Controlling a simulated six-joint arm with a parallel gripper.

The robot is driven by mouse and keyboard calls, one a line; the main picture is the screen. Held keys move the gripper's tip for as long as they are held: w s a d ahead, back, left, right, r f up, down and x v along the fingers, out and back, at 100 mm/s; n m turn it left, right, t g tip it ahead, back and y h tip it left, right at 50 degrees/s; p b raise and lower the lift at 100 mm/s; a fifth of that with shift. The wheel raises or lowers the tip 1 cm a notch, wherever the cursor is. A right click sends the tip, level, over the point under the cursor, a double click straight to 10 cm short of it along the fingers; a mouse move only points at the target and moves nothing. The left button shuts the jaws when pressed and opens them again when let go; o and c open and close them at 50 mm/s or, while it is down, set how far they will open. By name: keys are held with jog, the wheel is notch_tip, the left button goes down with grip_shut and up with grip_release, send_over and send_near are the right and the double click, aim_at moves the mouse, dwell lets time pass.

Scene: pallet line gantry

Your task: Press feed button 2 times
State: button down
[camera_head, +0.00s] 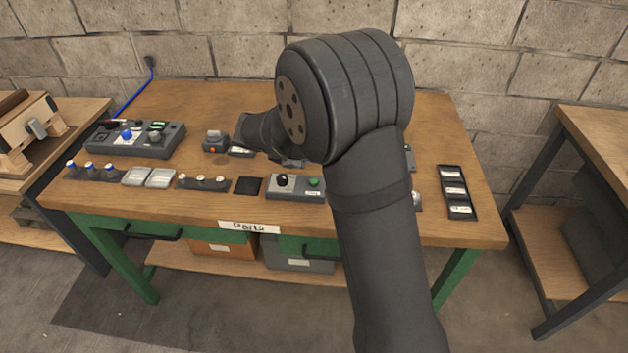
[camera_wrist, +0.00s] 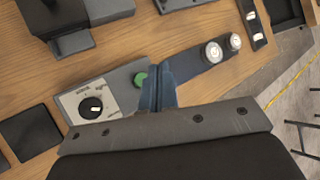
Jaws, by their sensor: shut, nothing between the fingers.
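A grey control box (camera_head: 277,191) sits near the table's front edge with a black knob (camera_head: 282,180) and a green button (camera_head: 314,182). In the wrist view the same box (camera_wrist: 122,78) shows its knob (camera_wrist: 91,106) on a pale dial plate and the green button (camera_wrist: 140,79). Its small lettering is too blurred to confirm which button is feed. My gripper (camera_wrist: 158,78) is shut and empty, its fingertips just right of the green button in the wrist view. I cannot tell its height above the box.
A grey strip with two silver round buttons (camera_wrist: 212,52) lies beyond the fingers. A larger panel with a blue button (camera_head: 126,134) and a small box with an orange button (camera_head: 212,149) stand left. A black tray (camera_head: 443,185) lies right. Bare wood (camera_head: 440,120) shows at right.

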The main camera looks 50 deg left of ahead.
dwell(0.4)
notch_tip(320, 180, up, 4)
jog(key=shift+f, duration=0.1)
jog(key=shift+f, duration=0.1)
jog(key=shift+f, duration=4.35)
jog(key=shift+f, duration=0.4)
